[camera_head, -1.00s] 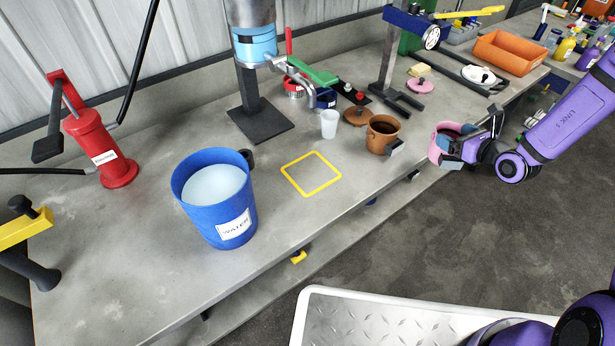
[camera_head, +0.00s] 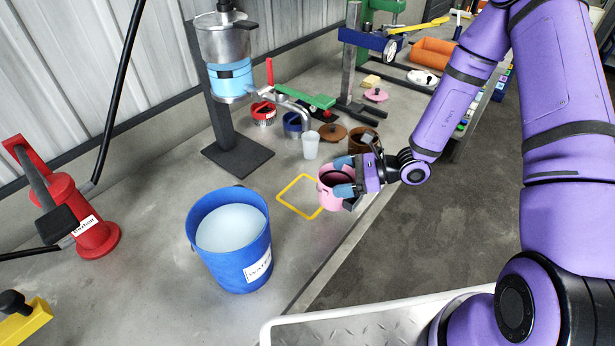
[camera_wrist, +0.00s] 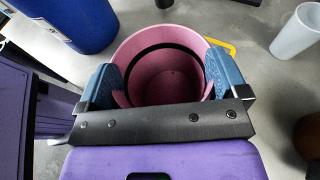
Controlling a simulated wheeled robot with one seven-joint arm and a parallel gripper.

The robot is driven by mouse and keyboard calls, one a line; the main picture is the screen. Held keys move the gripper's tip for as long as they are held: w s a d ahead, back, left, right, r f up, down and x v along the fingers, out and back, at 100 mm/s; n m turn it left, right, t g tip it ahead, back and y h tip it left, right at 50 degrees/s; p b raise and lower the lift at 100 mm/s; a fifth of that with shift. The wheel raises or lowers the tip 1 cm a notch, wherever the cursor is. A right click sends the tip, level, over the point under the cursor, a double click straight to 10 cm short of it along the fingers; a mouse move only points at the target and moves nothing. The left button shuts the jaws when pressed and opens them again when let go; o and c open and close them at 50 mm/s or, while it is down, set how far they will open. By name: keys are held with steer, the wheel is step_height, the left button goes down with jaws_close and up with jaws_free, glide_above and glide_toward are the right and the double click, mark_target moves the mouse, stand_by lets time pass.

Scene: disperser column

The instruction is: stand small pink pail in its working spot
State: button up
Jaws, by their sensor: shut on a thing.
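The small pink pail (camera_head: 330,196) is held in my gripper (camera_head: 343,175). In the wrist view the pail (camera_wrist: 162,60) shows from above, open and empty inside, with a dark band across its inner wall. My gripper's blue fingers (camera_wrist: 168,88) are shut on it from both sides. The yellow square outline (camera_head: 287,200) is painted on the bench. The pail overlaps its right side in the head view; I cannot tell whether the pail touches the bench. In the wrist view a corner of the outline (camera_wrist: 222,44) shows just beyond the pail.
A large blue bucket of water (camera_head: 235,268) stands left of the outline. A white cup (camera_head: 310,147) and a brown pot (camera_head: 362,138) stand behind the pail. The disperser column (camera_head: 222,120) stands at the back left. The bench's front edge (camera_head: 330,268) runs close by.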

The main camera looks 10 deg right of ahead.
steer(key=w+a, duration=0.4)
steer(key=w+a+f, duration=0.1)
steer(key=w+a, duration=0.1)
steer(key=a, duration=0.1)
steer(key=shift+w, duration=0.2)
steer(key=shift+a+f, duration=0.1)
steer(key=shift+f, duration=1.6)
steer(key=shift+f, duration=0.2)
steer(key=o, duration=0.9)
steer(key=shift+w+r, duration=0.1)
steer(key=shift+r, duration=0.05)
steer(key=shift+d+r, duration=0.15)
steer(key=shift+d, duration=0.2)
steer(key=v, duration=1.1)
steer(key=shift+d, duration=0.15)
